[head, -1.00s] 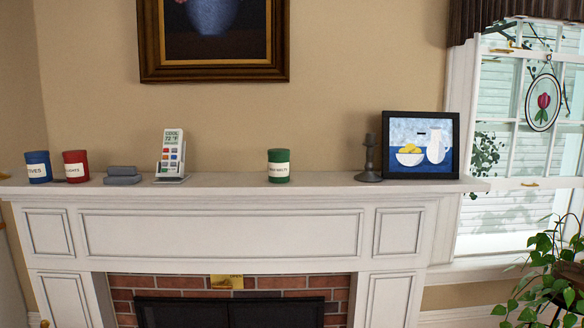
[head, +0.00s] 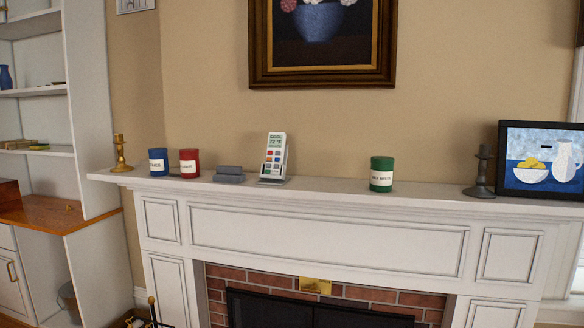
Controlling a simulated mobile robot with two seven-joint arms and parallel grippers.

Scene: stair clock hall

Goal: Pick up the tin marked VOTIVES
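Three labelled tins stand upright on the white mantel shelf (head: 330,188) in the head view. The blue tin (head: 158,155) is toward the left end; its label is too small to read clearly now, but in the earlier frame it ends in "TIVES". A red tin (head: 189,170) stands close on its right, its label ending in "LIGHTS" in the earlier frame. A green tin (head: 382,163) stands farther right; its label seems to read "WAX MELTS". Neither of my grippers shows in the view.
On the mantel are a brass candlestick (head: 121,150) at the left end, a grey block-like object (head: 229,170), a remote in a stand (head: 274,157), a dark candlestick (head: 481,168) and a framed picture (head: 542,148). Shelves with a wooden counter (head: 60,214) stand left; fire tools (head: 153,308) stand below.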

